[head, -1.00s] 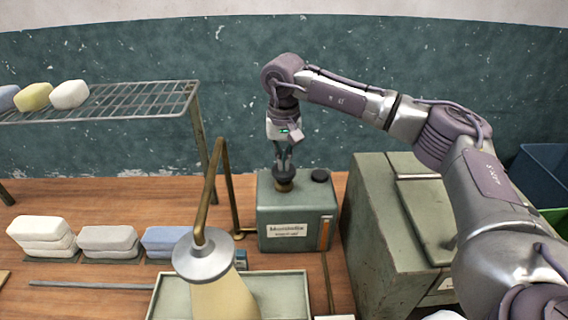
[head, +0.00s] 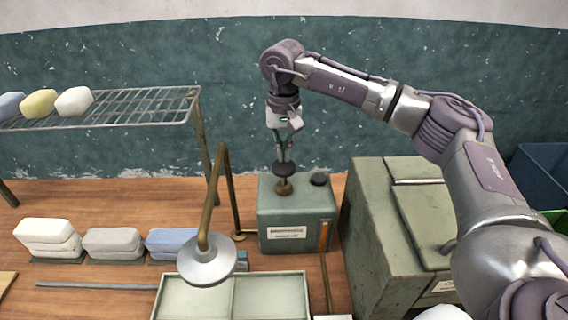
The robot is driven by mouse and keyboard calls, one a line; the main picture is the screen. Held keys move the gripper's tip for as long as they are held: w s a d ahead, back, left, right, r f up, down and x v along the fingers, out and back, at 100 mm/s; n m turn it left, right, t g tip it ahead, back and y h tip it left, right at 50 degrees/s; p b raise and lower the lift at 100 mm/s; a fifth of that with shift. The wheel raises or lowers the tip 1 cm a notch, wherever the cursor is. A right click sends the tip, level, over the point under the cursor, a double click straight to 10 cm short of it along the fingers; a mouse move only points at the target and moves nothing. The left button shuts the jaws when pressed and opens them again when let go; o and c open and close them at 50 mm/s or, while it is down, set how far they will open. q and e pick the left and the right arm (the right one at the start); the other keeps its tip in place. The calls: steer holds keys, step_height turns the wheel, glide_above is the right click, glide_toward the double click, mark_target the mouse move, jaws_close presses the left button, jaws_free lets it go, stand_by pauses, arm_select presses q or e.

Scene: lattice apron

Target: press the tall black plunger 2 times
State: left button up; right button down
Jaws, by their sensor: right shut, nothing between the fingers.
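The tall black plunger (head: 285,169) stands raised on a thin stem above a brass collar, on top of a grey-green metal box (head: 270,215) with a white label. My right gripper (head: 284,157) is shut and empty, pointing straight down over the plunger's black knob. Its fingertips are at the top of the knob; I cannot tell if they touch it. A bent brass pipe (head: 220,175) by the box carries a silver spout head (head: 207,262) over a pale green tray (head: 262,277). My left gripper is out of view.
A low black cap (head: 319,180) is on the box, right of the plunger. A large green cabinet (head: 370,230) stands close on the right. A wire rack (head: 140,103) with soap-like blocks is at the left. Stacked blocks (head: 48,237) sit below it on the wooden table.

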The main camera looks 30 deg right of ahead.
mark_target(284, 165)
steer(key=shift+f, duration=0.2)
stand_by(0.4)
steer(key=shift+f+b, duration=1.6)
steer(key=shift+f, duration=0.55)
steer(key=shift+r+p, duration=1.4)
steer(key=shift+r, duration=0.9)
steer(key=shift+r+p, duration=1.65)
steer(key=shift+r, duration=0.9)
steer(key=shift+f, duration=0.2)
